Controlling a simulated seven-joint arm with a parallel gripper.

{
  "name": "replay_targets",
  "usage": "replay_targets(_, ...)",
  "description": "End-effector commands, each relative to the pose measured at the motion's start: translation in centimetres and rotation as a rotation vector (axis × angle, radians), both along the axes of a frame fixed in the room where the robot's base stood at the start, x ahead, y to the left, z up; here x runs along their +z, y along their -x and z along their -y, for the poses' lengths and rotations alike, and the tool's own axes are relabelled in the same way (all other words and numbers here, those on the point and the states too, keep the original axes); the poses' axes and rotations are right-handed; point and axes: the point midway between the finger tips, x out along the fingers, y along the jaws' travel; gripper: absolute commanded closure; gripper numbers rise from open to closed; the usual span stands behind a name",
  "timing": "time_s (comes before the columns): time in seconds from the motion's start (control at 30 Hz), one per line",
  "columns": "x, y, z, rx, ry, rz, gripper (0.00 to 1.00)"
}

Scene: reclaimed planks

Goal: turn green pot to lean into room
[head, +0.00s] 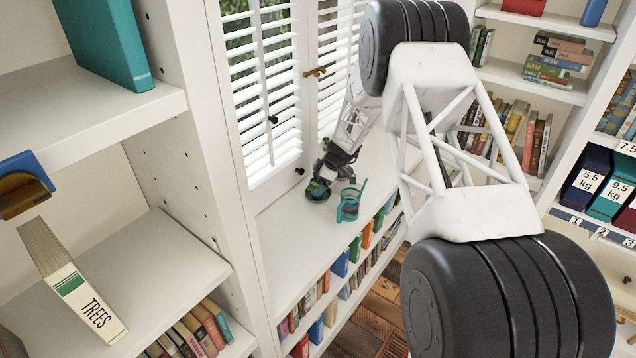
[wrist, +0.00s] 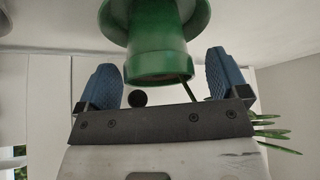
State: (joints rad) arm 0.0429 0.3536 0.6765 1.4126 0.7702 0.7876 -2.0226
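The green pot (head: 318,190) stands on the white window ledge by the shutters. In the wrist view the green pot (wrist: 160,45) fills the top middle, its wide flared part at the top edge and a narrower body and rim below. A dark green stem and several thin leaves (wrist: 275,133) show at the lower right. My gripper (wrist: 163,76) has its two blue fingers apart on either side of the pot, with gaps visible. In the head view my gripper (head: 335,163) reaches down to the pot and partly hides it. Whether a finger touches the pot cannot be told.
A teal watering can (head: 349,204) stands close to the right of the pot. White shutters (head: 265,85) are behind the ledge (head: 290,240). Shelves with books flank both sides. The front part of the ledge is clear.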

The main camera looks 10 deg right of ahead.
Motion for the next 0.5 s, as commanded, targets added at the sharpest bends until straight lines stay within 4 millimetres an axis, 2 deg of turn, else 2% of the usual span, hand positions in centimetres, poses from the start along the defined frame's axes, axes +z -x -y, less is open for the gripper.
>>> replay_targets(0.3, 0.0, 0.0, 0.0, 0.000, 0.000, -0.001, 0.07)
replay_targets(0.5, 0.9, 0.1, 0.5, 0.000, 0.000, 0.000, 0.07)
